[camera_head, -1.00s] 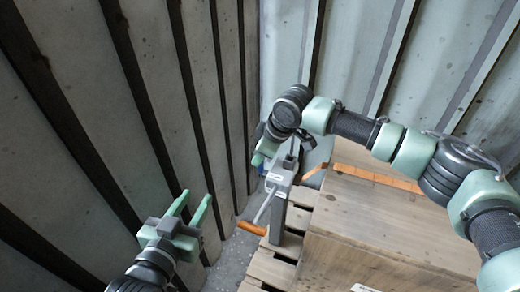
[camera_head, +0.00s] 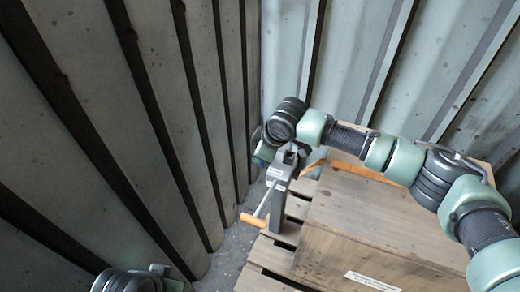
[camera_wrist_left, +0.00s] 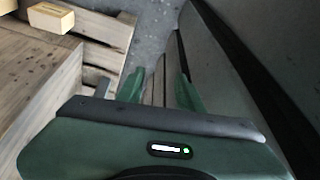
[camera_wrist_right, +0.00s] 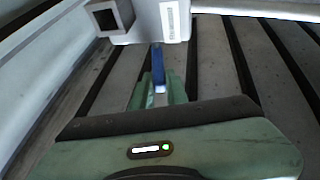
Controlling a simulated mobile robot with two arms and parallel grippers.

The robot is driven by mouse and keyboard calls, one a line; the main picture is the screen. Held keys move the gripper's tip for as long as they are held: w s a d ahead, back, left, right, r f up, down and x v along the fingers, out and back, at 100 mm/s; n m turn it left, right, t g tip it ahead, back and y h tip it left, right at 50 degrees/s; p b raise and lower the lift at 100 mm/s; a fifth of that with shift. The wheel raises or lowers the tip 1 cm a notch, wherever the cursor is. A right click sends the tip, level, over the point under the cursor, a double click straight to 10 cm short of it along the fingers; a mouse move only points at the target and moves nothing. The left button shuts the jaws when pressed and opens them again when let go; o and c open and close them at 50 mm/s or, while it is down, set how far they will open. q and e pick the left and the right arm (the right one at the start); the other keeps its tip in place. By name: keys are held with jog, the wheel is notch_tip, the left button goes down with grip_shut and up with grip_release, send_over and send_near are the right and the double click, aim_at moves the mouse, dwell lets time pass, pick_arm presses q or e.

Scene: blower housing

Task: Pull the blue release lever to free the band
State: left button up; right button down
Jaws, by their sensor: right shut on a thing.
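The blue release lever (camera_wrist_right: 158,68) shows in the right wrist view, below a grey metal housing (camera_wrist_right: 172,20). My right gripper (camera_wrist_right: 157,90) is shut on the lever; in the head view the wrist hides the lever. The grey tensioner post (camera_head: 280,172) stands beside the wooden crate (camera_head: 365,215), with an orange-handled crank (camera_head: 253,220) on its near side. The orange band (camera_head: 350,170) runs over the crate top and down toward the post. My left gripper (camera_wrist_left: 160,92) is open and empty, with its fingers spread; in the head view only its wrist shows, at the bottom edge.
The crate sits on a wooden pallet (camera_head: 262,281). Ribbed metal walls close in on the left (camera_head: 130,130) and behind (camera_head: 350,60). A small wooden block (camera_wrist_left: 50,17) shows in the left wrist view. Bare floor (camera_head: 225,262) lies between pallet and left wall.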

jog(key=shift+s+p, duration=0.15)
jog(key=shift+p, duration=0.15)
pick_arm(q)
jog(key=s+f+p, duration=0.1)
jog(key=f+p, duration=0.2)
jog(key=f, duration=0.8)
jog(key=s+f+g+p, duration=0.1)
jog(key=s+f+p, duration=0.1)
jog(key=f, duration=0.9)
jog(key=shift+s+p, duration=0.15)
jog(key=shift+p, duration=0.75)
pick_arm(e)
jog(key=shift+s+a+f+n+t+h, duration=0.15)
jog(key=shift+s+f+t+h, duration=0.15)
jog(key=shift+t, duration=0.35)
jog(key=shift+s+a+f+n+t+h, duration=0.2)
jog(key=shift+s+t, duration=0.25)
jog(key=shift+t, duration=0.25)
jog(key=shift+s+a+f+n+t+h, duration=0.1)
jog(key=shift+s+f+n+t+h, duration=0.2)
jog(key=shift+t, duration=0.35)
jog(key=shift+r, duration=0.1)
jog(key=c, duration=1.4)
grip_release()
pick_arm(q)
jog(key=shift+r, duration=0.15)
pick_arm(e)
jog(key=shift+r, duration=0.15)
